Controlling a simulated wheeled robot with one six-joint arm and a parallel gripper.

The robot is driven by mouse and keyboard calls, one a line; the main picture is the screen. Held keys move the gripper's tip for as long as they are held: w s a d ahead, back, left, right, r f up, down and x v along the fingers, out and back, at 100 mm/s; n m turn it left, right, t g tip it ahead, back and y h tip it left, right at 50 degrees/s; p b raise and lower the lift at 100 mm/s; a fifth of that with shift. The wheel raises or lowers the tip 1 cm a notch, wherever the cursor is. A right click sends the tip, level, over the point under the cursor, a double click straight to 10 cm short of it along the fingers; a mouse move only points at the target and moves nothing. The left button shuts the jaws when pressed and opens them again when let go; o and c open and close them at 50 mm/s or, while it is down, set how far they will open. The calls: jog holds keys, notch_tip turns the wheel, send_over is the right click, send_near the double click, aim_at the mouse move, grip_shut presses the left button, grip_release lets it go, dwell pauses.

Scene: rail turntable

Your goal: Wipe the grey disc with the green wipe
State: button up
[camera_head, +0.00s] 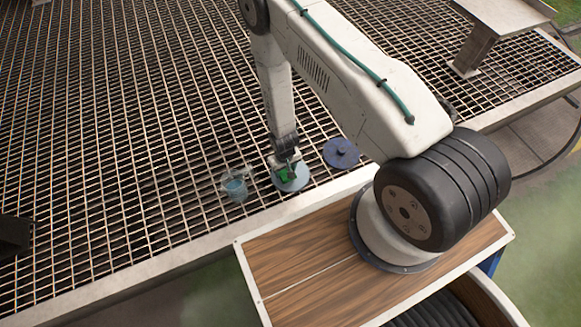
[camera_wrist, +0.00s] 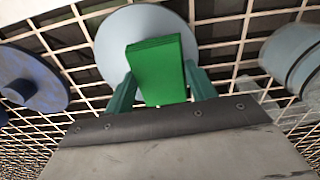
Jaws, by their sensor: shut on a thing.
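The grey disc (camera_head: 299,181) lies flat on the metal grating, and its pale round face (camera_wrist: 115,45) fills the upper middle of the wrist view. The green wipe (camera_wrist: 160,70) is a flat green block held between the fingers of my gripper (camera_wrist: 160,92). In the head view, my gripper (camera_head: 286,168) is over the disc, with the green wipe (camera_head: 286,176) showing under it. The wipe overlaps the disc in both views. I cannot tell whether it touches the disc's surface. My fingers hide part of the wipe's sides.
A dark blue lidded disc with a knob (camera_head: 341,153) sits close to the right of the grey disc. A clear container with blue contents (camera_head: 236,187) stands close to the left. The grating (camera_head: 110,120) beyond is mostly clear. A metal bracket (camera_head: 480,45) stands at the upper right.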

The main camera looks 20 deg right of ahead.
aim_at(296, 172)
jog(key=shift+d, duration=2.4)
jog(key=shift+a, duration=2.5)
jog(key=shift+r, duration=4)
